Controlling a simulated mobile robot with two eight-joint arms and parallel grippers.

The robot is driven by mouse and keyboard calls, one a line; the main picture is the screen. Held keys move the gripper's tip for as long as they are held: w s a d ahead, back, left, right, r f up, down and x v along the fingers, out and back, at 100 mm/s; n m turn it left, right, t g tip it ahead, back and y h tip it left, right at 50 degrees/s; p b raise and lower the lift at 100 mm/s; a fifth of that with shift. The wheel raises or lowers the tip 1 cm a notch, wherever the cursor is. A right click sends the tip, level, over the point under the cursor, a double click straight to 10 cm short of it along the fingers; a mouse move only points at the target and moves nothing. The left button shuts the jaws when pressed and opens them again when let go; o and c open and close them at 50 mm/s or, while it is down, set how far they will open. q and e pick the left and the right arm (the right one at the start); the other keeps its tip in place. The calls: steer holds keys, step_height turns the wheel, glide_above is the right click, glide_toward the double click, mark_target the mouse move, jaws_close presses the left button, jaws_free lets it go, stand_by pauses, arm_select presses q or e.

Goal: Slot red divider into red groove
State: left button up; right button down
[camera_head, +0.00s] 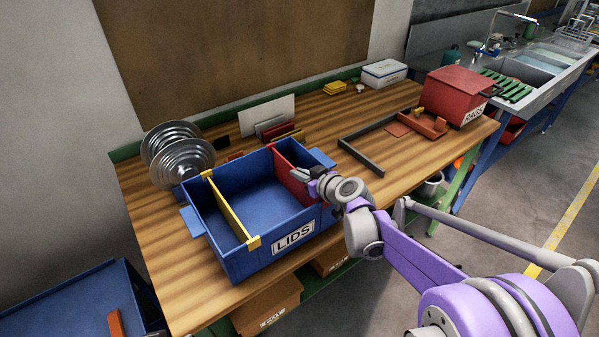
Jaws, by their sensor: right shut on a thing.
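The red divider (285,168) stands upright across the right part of the blue box (268,256) labelled LIDS, between its back and front walls. My right gripper (302,174) is shut on the divider near its right side. The gripper and wrist hide part of the divider and the box's front right corner. I cannot make out the red groove, nor tell whether the divider's edges sit in it. A yellow divider (228,210) stands across the left part of the box. My left gripper is not in view.
The box stands on a wooden bench (180,285). Silver lids (180,155) stand to its left. Upright thin plates (270,122) are behind it. A grey angled frame (362,150) and a red RAGS box (458,95) lie to the right.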

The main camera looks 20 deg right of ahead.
steer(key=shift+f, duration=0.35)
steer(key=c, duration=0.9)
jaws_free()
steer(key=v, duration=1)
steer(key=shift+s+d+r, duration=0.15)
steer(key=shift+s+r, duration=0.1)
steer(key=shift+s, duration=0.1)
